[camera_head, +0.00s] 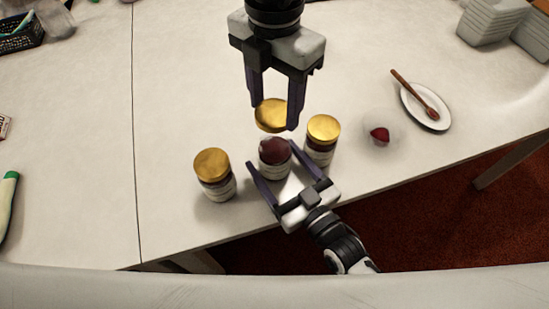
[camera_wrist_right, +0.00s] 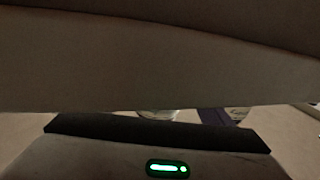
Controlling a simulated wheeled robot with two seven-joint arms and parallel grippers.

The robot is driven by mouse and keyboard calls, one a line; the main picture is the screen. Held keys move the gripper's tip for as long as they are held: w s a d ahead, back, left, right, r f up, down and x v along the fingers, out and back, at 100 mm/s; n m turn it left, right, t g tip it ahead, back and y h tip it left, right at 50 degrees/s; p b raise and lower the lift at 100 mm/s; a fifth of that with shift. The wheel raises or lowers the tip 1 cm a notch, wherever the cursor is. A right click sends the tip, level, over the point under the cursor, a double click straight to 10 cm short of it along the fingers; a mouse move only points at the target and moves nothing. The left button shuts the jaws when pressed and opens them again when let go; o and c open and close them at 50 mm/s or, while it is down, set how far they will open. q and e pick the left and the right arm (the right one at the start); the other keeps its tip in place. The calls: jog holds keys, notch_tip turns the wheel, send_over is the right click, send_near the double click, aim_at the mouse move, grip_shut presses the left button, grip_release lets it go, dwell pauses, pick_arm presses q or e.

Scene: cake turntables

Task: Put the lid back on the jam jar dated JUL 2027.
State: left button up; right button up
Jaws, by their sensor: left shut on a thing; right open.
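An open jam jar (camera_head: 275,158) stands near the table's front edge, dark red jam showing at its top. My left gripper (camera_head: 274,119) is shut on a gold lid (camera_head: 270,113), which appears just behind the open jar and apart from its mouth. My right gripper (camera_head: 271,153) is open, with one finger on each side of the open jar; I cannot tell whether they touch it. Two jars with gold lids stand beside it, one on the left (camera_head: 214,174) and one on the right (camera_head: 321,138). The date labels are too small to read.
A white plate (camera_head: 412,96) with a wooden spoon (camera_head: 412,90) lies to the right. A small clear dish (camera_head: 369,128) holds something dark red. Pale containers (camera_head: 490,22) and a black basket (camera_head: 20,37) stand at the back. The table's left middle is clear.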

aim_at(274, 157)
jog(key=c, duration=1.6)
pick_arm(q)
jog(key=shift+f, duration=2.5)
jog(key=shift+f, duration=0.9)
jog(key=shift+f, duration=0.55)
